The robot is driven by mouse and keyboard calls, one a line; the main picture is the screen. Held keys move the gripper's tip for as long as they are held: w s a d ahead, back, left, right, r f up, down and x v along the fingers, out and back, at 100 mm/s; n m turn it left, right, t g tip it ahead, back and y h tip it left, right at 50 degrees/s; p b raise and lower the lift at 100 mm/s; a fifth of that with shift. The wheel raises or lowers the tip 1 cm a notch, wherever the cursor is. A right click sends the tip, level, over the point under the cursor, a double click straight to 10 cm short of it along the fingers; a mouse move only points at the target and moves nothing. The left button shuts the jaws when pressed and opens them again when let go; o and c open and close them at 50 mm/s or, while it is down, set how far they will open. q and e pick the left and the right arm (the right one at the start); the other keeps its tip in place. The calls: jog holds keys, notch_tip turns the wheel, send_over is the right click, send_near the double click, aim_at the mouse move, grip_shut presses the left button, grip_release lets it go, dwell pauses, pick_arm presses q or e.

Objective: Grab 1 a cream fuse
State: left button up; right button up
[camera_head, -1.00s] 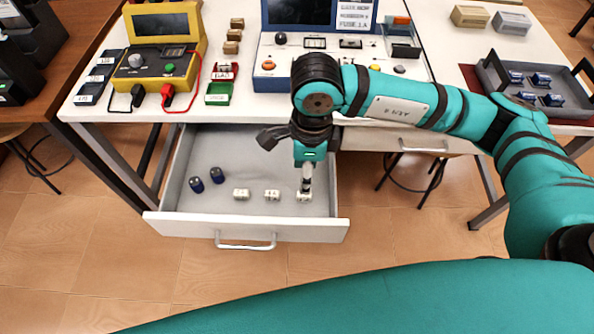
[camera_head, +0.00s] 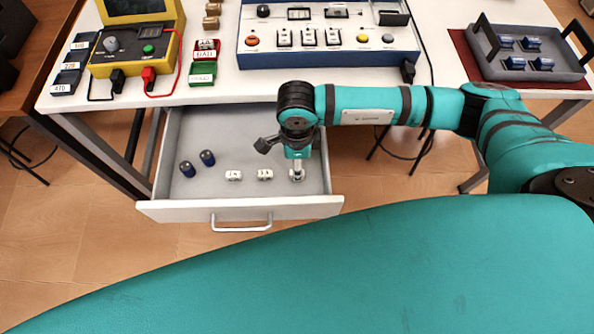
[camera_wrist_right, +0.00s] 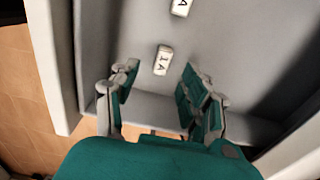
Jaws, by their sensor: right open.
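Cream fuses lie in a row in the open grey drawer (camera_head: 240,124): one at the left (camera_head: 233,175), one in the middle (camera_head: 265,174), and a whitish one under my right gripper (camera_head: 296,176), mostly hidden. In the wrist view, a cream fuse marked "1 A" (camera_wrist_right: 163,60) lies on the drawer floor in the gap ahead of my right gripper (camera_wrist_right: 158,88). Its green-padded fingers are apart on either side, and nothing is held. Another cream fuse (camera_wrist_right: 180,7) shows at the top edge. My left gripper is not in view.
The drawer's right wall is close to my right gripper. A blue panel (camera_head: 330,50), yellow meter (camera_head: 135,45) and grey tray (camera_head: 530,62) stand on the white table above. The back of the drawer looks clear.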

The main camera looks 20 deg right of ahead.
jog(key=f, duration=0.4)
jog(key=shift+w+f+p, duration=0.2)
jog(key=shift+f+p, duration=0.1)
jog(key=shift+p, duration=0.1)
jog(key=shift+f, duration=0.35)
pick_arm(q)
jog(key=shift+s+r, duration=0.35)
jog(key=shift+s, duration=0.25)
pick_arm(e)
grip_shut()
